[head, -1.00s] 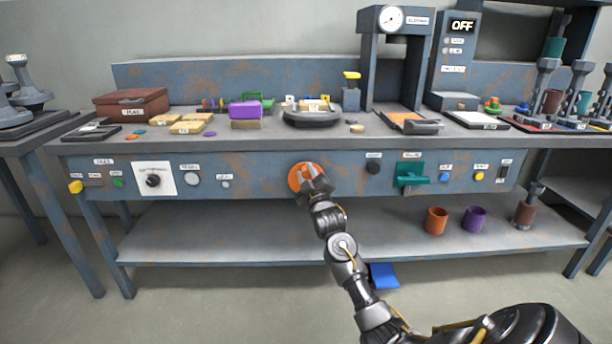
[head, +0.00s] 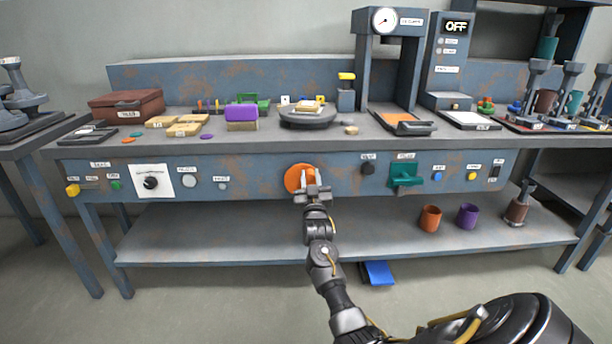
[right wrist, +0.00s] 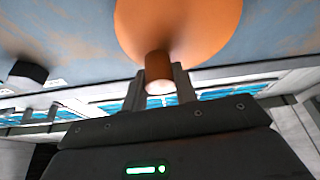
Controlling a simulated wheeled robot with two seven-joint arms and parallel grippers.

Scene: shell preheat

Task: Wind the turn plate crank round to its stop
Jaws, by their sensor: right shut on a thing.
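The turn plate crank is an orange disc (head: 299,177) on the front panel of the bench. In the right wrist view the disc (right wrist: 180,25) fills the top middle, and its orange handle peg (right wrist: 159,72) sticks out toward the camera. My right gripper (head: 311,185) is at the lower right of the disc, its fingers on either side of the peg and shut on it. The peg is hidden by the gripper in the head view. The dark round turn plate (head: 307,119) lies on the bench top above the crank, with a yellowish block on it. My left gripper is not in view.
On the panel, a dial (head: 151,182) is to the left and a green handle (head: 405,176) to the right. An orange cup (head: 430,218) and a purple cup (head: 468,216) stand on the lower shelf. The floor in front is clear apart from a blue object (head: 378,273).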

